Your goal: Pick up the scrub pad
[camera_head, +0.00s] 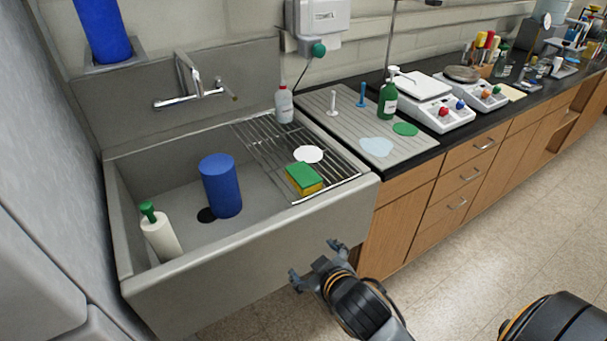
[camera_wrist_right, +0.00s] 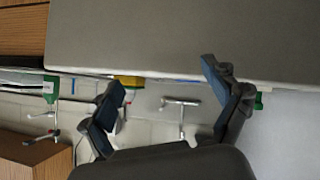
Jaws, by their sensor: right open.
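The scrub pad (camera_head: 303,178), a block with a green top and yellow sides, lies on the wire rack at the front right of the sink. A small yellow and green part of it shows past the sink edge in the right wrist view (camera_wrist_right: 131,82). My right gripper (camera_head: 316,262) is open and empty, in front of the sink's front wall and apart from the pad. Its two spread fingers also show in the right wrist view (camera_wrist_right: 164,78). My left gripper is not in view.
The sink (camera_head: 250,270) has a raised front rim. A blue cylinder (camera_head: 221,185) and a white bottle with a green top (camera_head: 160,235) stand in its basin. Wooden drawers (camera_head: 400,225) stand to the right.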

